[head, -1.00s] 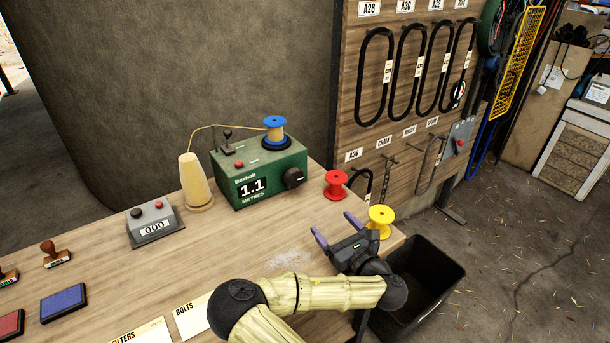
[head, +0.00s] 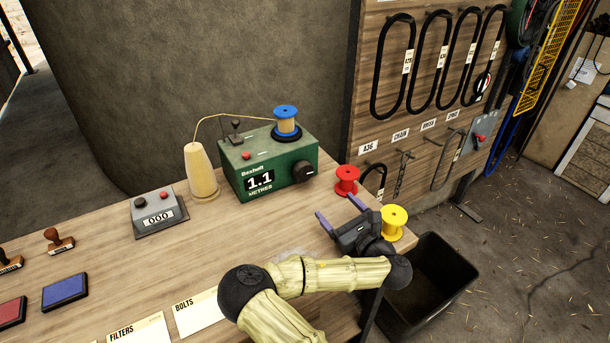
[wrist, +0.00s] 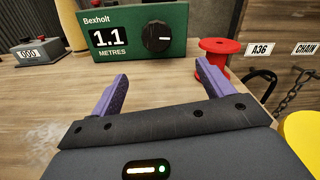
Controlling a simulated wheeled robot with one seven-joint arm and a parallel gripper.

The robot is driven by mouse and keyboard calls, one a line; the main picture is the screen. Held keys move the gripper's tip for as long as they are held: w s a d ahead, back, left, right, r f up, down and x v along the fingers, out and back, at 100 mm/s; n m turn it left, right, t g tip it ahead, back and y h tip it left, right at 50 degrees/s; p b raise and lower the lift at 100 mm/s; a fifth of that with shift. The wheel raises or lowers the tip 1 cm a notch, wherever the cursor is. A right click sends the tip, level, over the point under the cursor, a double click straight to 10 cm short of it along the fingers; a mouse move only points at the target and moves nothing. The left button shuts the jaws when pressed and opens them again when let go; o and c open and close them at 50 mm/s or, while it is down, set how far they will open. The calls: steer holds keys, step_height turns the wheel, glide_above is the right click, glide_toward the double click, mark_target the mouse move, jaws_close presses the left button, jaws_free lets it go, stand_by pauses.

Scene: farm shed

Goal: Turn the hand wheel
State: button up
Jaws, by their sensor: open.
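A green Bexholt metre box (head: 268,172) stands on the bench with "1.1" on its display. A round black knob (head: 304,172) with a pale mark is on its front; it also shows in the wrist view (wrist: 157,36). I cannot tell whether this knob is the hand wheel; no spoked wheel is clear in view. My gripper (head: 341,212) is open and empty over the bench's right end, in front of the box and apart from the knob. Its purple fingers (wrist: 161,76) point toward the box in the wrist view, with the knob above and between them.
A red spool (head: 346,181) and a yellow spool (head: 394,222) stand close to my gripper on its right. A blue-ended spool (head: 286,120) sits atop the box, threaded from a cone (head: 201,172). A black bin (head: 440,283) stands beyond the bench edge. A counter (head: 158,212) stands left.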

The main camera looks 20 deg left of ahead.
mark_target(305, 176)
steer(key=p+x, duration=0.1)
steer(key=x, duration=1.5)
steer(key=shift+a, duration=0.25)
steer(key=shift+s, duration=0.1)
steer(key=c, duration=1)
